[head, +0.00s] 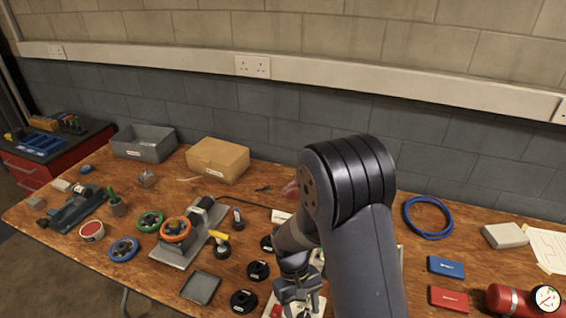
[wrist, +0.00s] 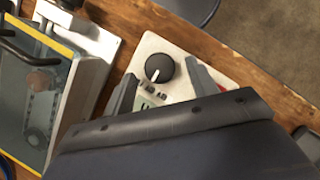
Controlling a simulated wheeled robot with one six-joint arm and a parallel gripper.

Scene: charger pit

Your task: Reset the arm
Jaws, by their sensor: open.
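My arm rises in the middle right of the head view, with its dark rounded elbow high and its wrist pointing down. My gripper (head: 299,296) is low over the front of the wooden bench. In the wrist view my gripper (wrist: 160,78) is open, with its two grey fingers apart. Between and beyond the fingers is a pale panel with a black knob (wrist: 159,68). I see nothing held. I cannot tell whether the fingers touch the panel. My dark gripper body hides the panel's lower part.
A wooden bench (head: 330,200) carries orange (head: 175,230), green and blue handwheels, black round parts, a cardboard box (head: 217,160), a grey bin (head: 143,142) and a blue cable coil (head: 427,217). Red and blue boxes and a red cylinder (head: 510,300) lie at right. A yellow-edged device (wrist: 45,90) is left in the wrist view.

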